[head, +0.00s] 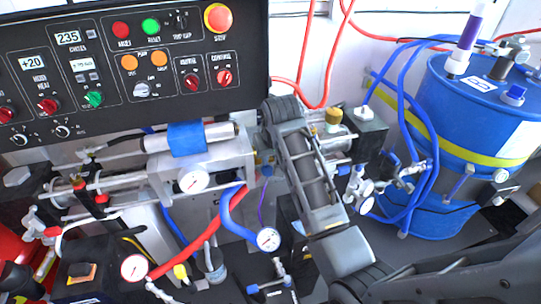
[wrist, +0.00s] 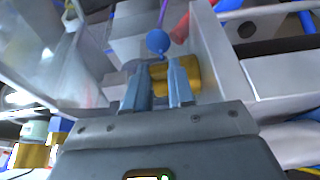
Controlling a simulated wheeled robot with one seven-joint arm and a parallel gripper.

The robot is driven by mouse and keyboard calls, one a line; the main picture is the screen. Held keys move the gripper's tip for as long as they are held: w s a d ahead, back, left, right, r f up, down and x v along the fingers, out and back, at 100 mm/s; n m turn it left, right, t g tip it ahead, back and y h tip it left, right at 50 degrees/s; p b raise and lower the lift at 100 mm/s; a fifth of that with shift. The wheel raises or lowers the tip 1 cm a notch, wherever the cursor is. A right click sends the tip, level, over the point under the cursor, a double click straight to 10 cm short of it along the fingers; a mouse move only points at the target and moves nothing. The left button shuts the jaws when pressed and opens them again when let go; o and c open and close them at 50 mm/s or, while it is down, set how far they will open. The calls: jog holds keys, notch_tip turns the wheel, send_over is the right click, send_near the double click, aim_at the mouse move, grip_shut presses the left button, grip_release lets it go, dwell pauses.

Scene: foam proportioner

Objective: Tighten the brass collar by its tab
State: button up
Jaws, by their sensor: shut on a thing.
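In the wrist view the brass collar (wrist: 190,72) sits just beyond my fingers, partly hidden by them. My gripper (wrist: 158,72) has its two grey-blue fingers on either side of a brass part at the collar, which I take to be its tab. The fingers are shut on it, though the tab's outline is mostly hidden. A blue ball on a purple cord (wrist: 157,41) is right above the fingertips. In the head view my arm comes down in front of the machine, and the fingertips and collar cannot be made out clearly.
Pale housing walls stand close on both sides of the collar. In the head view a control panel (head: 130,65) is at upper left, a blue drum (head: 470,120) at right, and hoses with a gauge (head: 268,239) lie below. Another brass part (wrist: 30,156) is at lower left.

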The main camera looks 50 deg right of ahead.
jog(key=shift+s+f+t+b, duration=0.2)
jog(key=shift+f+t+b, duration=0.1)
jog(key=shift+f+b, duration=0.05)
grip_shut()
jog(key=shift+a+f+t+h, duration=0.1)
jog(key=shift+t+h, duration=0.2)
jog(key=shift+h, duration=0.1)
jog(key=o, duration=0.8)
grip_release()
jog(key=shift+o, duration=0.2)
jog(key=v, duration=0.8)
jog(key=shift+b, duration=0.45)
jog(key=shift+c, duration=0.2)
